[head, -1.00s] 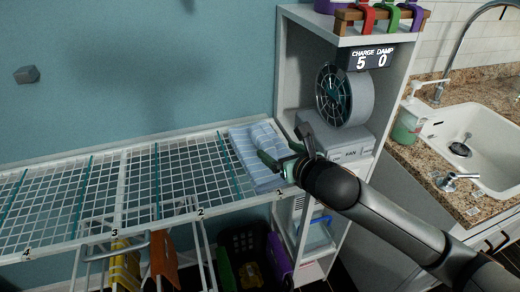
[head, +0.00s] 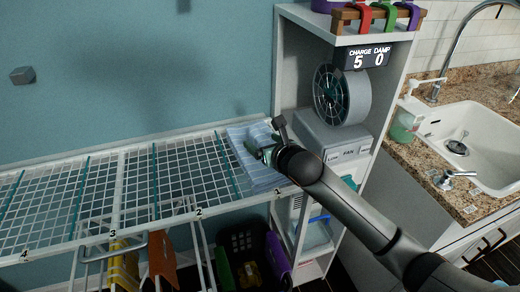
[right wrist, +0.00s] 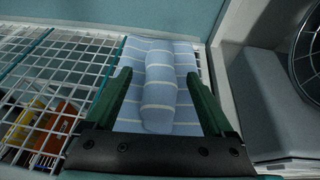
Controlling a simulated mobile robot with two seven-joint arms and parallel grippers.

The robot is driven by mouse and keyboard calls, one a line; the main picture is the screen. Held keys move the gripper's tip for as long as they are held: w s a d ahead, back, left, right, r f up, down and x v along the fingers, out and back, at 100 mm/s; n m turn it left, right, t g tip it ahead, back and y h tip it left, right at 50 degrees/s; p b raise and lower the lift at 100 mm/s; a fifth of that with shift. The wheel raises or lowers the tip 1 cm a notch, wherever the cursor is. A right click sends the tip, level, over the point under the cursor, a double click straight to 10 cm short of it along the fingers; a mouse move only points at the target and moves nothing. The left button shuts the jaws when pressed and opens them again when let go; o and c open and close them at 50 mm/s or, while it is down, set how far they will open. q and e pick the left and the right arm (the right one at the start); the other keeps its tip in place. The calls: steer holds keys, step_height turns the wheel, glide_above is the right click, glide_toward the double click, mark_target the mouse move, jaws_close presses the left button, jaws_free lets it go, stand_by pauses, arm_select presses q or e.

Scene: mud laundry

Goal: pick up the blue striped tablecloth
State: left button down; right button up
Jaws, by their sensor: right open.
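The blue striped tablecloth (head: 243,139) lies at the right end of the white wire rack, in the section marked 1. In the right wrist view the tablecloth (right wrist: 159,88) is light blue with pale stripes, a flat part with a rounded roll or fold on top. My right gripper (head: 260,150) is above the cloth, partly hiding it in the head view. In the right wrist view the green fingers of my right gripper (right wrist: 160,92) are spread apart, one on each side of the roll, with nothing gripped. My left gripper is not in view.
The white wire rack (head: 150,185) has numbered sections, empty left of the cloth. A white shelf unit with a round fan (head: 340,95) stands close on the right. A sink (head: 475,140) is further right. Below the rack are a dark basket (head: 243,243) and hanging cloths.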

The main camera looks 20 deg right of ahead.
jaws_close()
stand_by(0.7)
steer(key=shift+r, duration=0.15)
